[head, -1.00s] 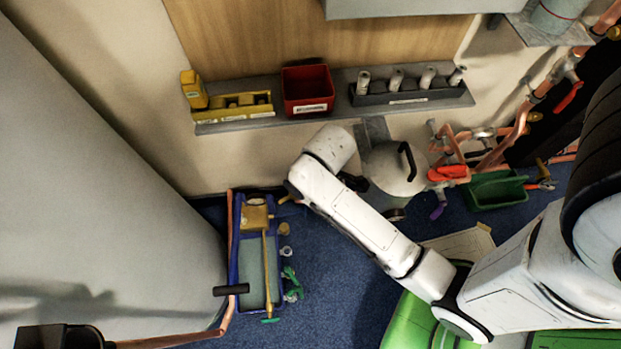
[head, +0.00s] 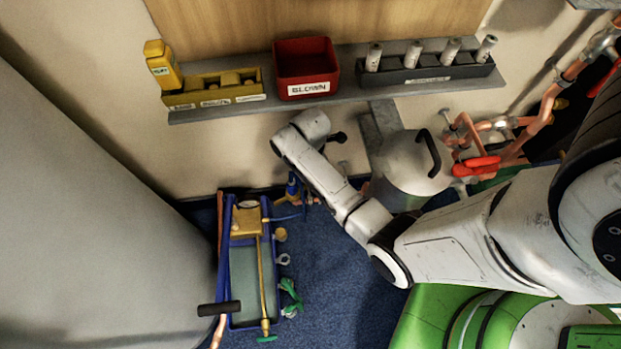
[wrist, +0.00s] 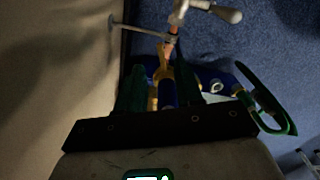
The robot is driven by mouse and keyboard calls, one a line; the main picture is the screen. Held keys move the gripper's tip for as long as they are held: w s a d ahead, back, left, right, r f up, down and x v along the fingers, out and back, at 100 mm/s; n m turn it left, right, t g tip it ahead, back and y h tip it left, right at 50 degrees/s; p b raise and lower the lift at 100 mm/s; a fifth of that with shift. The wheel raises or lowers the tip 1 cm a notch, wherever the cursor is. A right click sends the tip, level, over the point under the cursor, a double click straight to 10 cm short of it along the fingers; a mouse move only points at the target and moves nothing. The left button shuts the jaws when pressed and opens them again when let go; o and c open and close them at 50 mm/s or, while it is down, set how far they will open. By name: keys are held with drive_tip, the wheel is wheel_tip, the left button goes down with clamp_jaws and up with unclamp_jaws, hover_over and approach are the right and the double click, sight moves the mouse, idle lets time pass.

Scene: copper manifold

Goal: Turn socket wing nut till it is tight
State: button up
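I cannot pick out the socket wing nut for certain in either view. In the wrist view a metal fitting with a grey lever (wrist: 212,11) sits on a short copper pipe beyond my fingertips. My gripper (wrist: 162,85) shows dark fingers set apart, pointing toward that pipe. A blue and yellow piece (wrist: 167,92) shows between the fingers; I cannot tell whether they touch it. In the head view my arm reaches down by the wall, and a blue and yellow piece (head: 293,187) shows beside it.
A blue-framed trough (head: 253,270) with a yellow pump stands on the blue carpet at left. A grey vessel (head: 408,172) and copper pipes with a red lever (head: 476,166) are right of my arm. A shelf above holds a red bin (head: 306,70) and a yellow rack (head: 214,88).

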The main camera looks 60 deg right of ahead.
wheel_tip(320, 180, down, 8)
drive_tip(key=b, duration=0.3)
drive_tip(key=shift+c, duration=0.5)
clamp_jaws()
idle(0.9)
